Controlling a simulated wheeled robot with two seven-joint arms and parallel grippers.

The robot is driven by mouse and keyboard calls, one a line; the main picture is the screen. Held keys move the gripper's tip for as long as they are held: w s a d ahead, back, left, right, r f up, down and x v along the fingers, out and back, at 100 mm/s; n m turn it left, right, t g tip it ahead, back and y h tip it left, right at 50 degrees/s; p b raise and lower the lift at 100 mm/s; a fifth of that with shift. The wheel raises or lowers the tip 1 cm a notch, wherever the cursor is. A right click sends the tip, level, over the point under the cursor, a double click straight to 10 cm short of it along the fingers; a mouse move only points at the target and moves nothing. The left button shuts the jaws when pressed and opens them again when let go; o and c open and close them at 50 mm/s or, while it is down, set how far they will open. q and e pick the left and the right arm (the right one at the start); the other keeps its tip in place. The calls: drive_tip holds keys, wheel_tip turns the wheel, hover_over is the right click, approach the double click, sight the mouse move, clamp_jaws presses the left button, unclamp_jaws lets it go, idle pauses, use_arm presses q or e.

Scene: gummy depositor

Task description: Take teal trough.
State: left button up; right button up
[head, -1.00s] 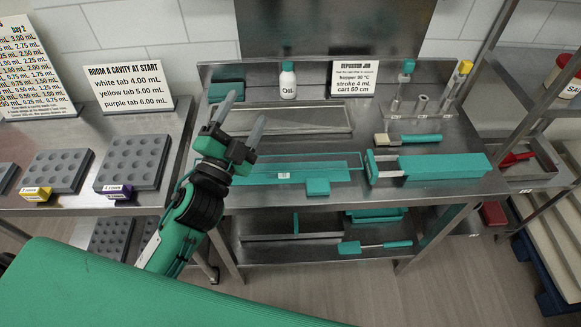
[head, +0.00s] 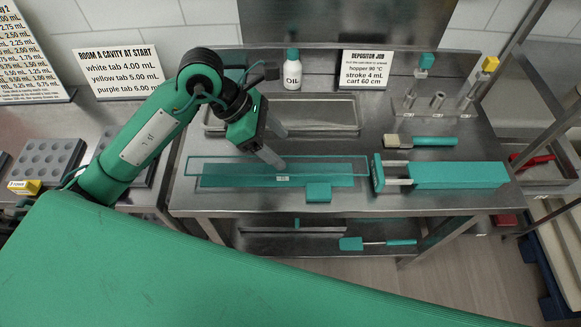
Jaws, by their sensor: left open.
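The teal trough (head: 225,181) is long, shallow and see-through, with a small white label near its middle. It lies on the steel table in front of a metal tray. My left gripper (head: 277,147) reaches in from the left and points down at the trough's back edge near its middle. Its fingers are apart with nothing seen between them. One fingertip overlaps the trough in the picture; I cannot tell whether it touches. My right gripper is not in the head view.
A teal block (head: 318,192) sits at the trough's front edge. A teal boxy unit (head: 455,175) stands close at its right. Behind are the metal tray (head: 335,113), an oil bottle (head: 292,72) and a brush (head: 425,142). A lower shelf holds a teal scraper (head: 375,244).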

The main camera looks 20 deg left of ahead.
use_arm(q)
drive_tip(key=w+a+y, duration=0.2)
drive_tip(key=a+y, duration=0.1)
drive_tip(key=a, duration=0.1)
drive_tip(key=p, duration=0.2)
hover_over(286, 171)
drive_tip(key=a, duration=0.3)
drive_tip(key=f, duration=0.8)
drive_tip(key=shift+d+f, duration=0.25)
drive_tip(key=shift+f, duration=0.05)
drive_tip(key=x, duration=0.1)
drive_tip(key=p+x, duration=0.1)
drive_tip(key=x, duration=0.2)
drive_tip(key=shift+s+d+f+p, duration=0.2)
drive_tip(key=shift+s+p, duration=0.05)
drive_tip(key=shift+p, duration=0.05)
drive_tip(key=shift+f, duration=0.4)
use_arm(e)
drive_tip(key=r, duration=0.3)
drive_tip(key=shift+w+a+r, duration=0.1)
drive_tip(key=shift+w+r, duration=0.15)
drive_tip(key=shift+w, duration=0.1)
use_arm(q)
drive_tip(key=shift+c, duration=0.2)
drive_tip(key=c, duration=0.7)
